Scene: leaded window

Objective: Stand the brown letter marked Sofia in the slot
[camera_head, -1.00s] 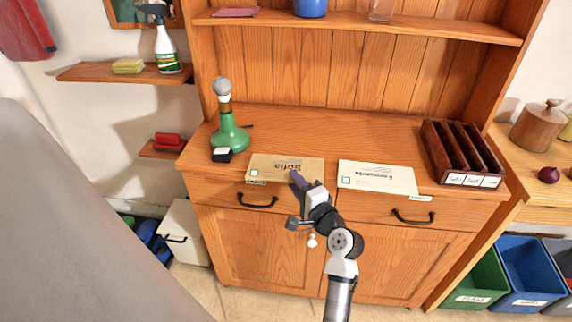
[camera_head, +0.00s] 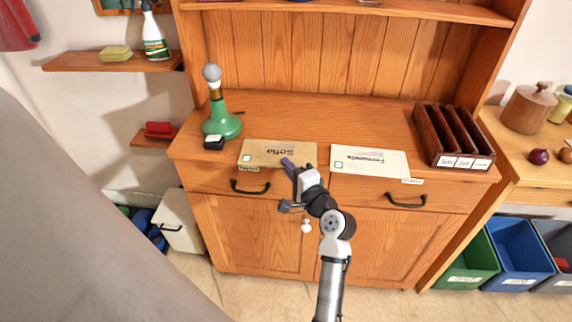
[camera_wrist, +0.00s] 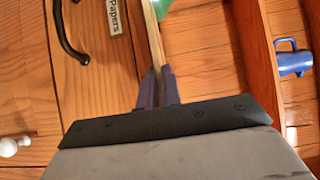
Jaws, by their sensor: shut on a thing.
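The brown letter marked Sofia (camera_head: 262,152) lies at the front edge of the wooden counter, its writing upside down in the head view. My gripper (camera_head: 288,165) is shut on its front right edge. In the wrist view the letter (camera_wrist: 153,42) shows edge-on as a thin strip between my two fingertips (camera_wrist: 158,88). The dark wooden letter rack (camera_head: 431,138) with several upright slots stands at the counter's right end. Its small white front labels are hard to read. Whether the letter touches the counter is unclear.
A white letter (camera_head: 370,160) lies right of the brown one, between it and the rack. A green bottle-shaped object (camera_head: 221,122) and a small black item (camera_head: 214,142) stand to the left. The counter behind the letters is clear. An upper shelf (camera_head: 350,8) overhangs the back.

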